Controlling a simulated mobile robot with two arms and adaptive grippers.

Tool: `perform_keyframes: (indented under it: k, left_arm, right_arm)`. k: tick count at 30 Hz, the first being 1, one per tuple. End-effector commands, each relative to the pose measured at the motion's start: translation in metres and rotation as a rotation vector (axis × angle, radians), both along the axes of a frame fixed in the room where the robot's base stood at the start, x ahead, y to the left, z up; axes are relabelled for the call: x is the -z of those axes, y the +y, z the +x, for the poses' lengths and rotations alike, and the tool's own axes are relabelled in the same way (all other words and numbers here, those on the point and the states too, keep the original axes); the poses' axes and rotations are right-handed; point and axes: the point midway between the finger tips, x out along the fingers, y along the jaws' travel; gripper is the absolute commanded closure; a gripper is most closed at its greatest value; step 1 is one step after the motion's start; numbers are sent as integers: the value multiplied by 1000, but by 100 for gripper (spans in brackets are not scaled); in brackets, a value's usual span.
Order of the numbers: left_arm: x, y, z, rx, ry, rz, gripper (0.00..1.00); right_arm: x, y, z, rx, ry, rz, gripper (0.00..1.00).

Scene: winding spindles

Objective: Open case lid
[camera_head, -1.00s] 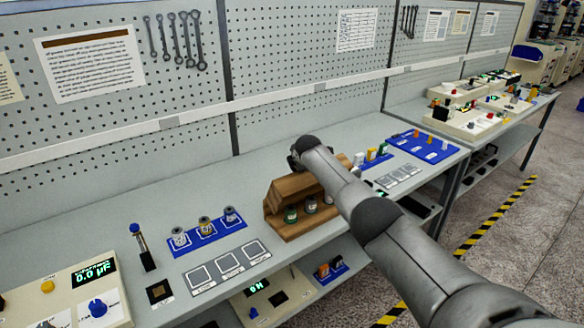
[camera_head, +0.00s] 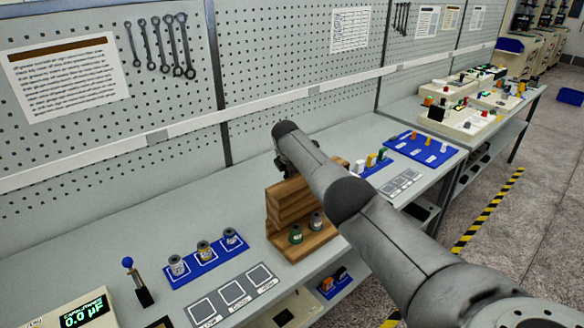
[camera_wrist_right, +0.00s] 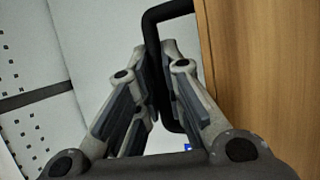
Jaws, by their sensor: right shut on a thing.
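The wooden case (camera_head: 278,234) stands near the front edge of the bench, with green- and grey-topped spools in its front. Its lid (camera_head: 288,204) stands up as a tall, nearly upright panel behind the spools. My right arm reaches across the case and hides its right part. My right gripper (camera_head: 284,164) is behind the lid's top, mostly hidden by the arm. In the wrist view my right gripper (camera_wrist_right: 160,85) is shut on a black bar handle (camera_wrist_right: 152,28) beside a wooden panel (camera_wrist_right: 258,75). My left gripper is not in view.
A blue tray (camera_head: 207,262) with three spools and a row of grey squares (camera_head: 236,292) lie left of the case. A blue board (camera_head: 420,150) lies to the right. The pegboard wall (camera_head: 275,50) stands behind. Bench behind the case is clear.

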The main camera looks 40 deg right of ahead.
Motion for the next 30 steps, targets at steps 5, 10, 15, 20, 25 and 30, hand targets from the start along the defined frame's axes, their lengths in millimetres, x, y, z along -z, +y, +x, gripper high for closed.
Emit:
perform_keyframes:
  k: [5,10,15,20,25,30]
  left_arm:
    - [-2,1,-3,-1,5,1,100]
    - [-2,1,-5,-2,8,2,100]
    - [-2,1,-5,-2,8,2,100]
    - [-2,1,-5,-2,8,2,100]
    - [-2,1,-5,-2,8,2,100]
    - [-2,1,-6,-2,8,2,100]
  right_arm:
    - [-3,6,3,-17,-2,-2,100]
    - [-1,6,2,-17,7,-2,100]
    - [0,6,1,-18,9,-1,100]
    - [0,7,1,-18,9,0,100]
    - [1,7,1,-18,10,0,86]
    - [3,6,-1,-14,14,1,69]
